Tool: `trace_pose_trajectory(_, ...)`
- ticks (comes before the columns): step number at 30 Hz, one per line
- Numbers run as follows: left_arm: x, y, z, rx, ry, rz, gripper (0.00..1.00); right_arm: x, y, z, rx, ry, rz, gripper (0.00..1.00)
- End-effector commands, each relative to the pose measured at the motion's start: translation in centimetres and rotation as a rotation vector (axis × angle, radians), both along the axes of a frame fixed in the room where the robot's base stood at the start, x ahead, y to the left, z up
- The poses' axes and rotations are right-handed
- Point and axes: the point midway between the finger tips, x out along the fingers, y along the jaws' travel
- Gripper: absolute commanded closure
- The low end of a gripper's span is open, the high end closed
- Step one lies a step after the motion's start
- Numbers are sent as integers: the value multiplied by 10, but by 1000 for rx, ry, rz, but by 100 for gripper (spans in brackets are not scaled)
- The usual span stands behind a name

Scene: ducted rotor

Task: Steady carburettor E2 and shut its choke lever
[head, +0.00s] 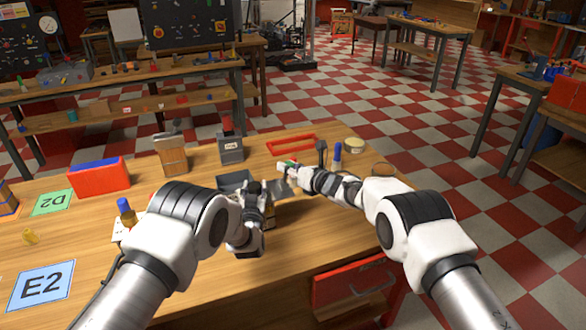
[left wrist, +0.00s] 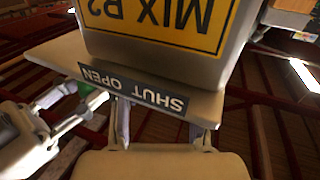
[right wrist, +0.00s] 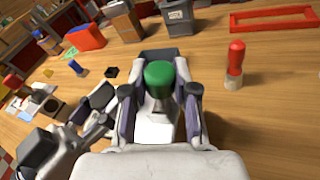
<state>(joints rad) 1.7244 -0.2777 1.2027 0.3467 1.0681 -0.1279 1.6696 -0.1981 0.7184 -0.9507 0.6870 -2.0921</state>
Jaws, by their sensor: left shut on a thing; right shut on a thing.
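The carburettor is a pale grey body (left wrist: 150,50) with a yellow label, upside down in the left wrist view, reading MIX and what looks like B2. Its plate (left wrist: 135,88) is marked SHUT and OPEN. My left gripper (head: 258,205) is shut on the carburettor, its fingers (left wrist: 160,130) at the plate's underside. The choke lever has a green knob (right wrist: 160,73) on a metal stem. My right gripper (right wrist: 160,98) is shut on this lever, a finger on each side. In the left wrist view a bit of green shows near the OPEN end. Arms hide most of the carburettor in the head view.
A blue E2 card (head: 42,285) and a green D2 card (head: 52,202) lie on the bench's left. A red bin (head: 98,178), a grey box (head: 230,147) and a red frame (head: 290,143) stand behind. A red-handled tool (right wrist: 235,62) stands close on the right.

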Motion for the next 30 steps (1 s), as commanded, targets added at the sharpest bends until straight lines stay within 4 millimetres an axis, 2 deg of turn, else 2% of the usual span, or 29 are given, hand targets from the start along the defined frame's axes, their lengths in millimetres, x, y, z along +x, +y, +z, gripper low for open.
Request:
trace_pose_trajectory(6,0,0,-1,2,2,-1,100,-5,11,2,-166,-72,2,100)
trace_pose_trajectory(15,0,-1,-1,2,2,-1,100,-9,20,2,-321,-141,0,100)
trace_pose_trajectory(30,0,-1,-1,3,2,-2,100,-11,23,1,-377,-166,2,100)
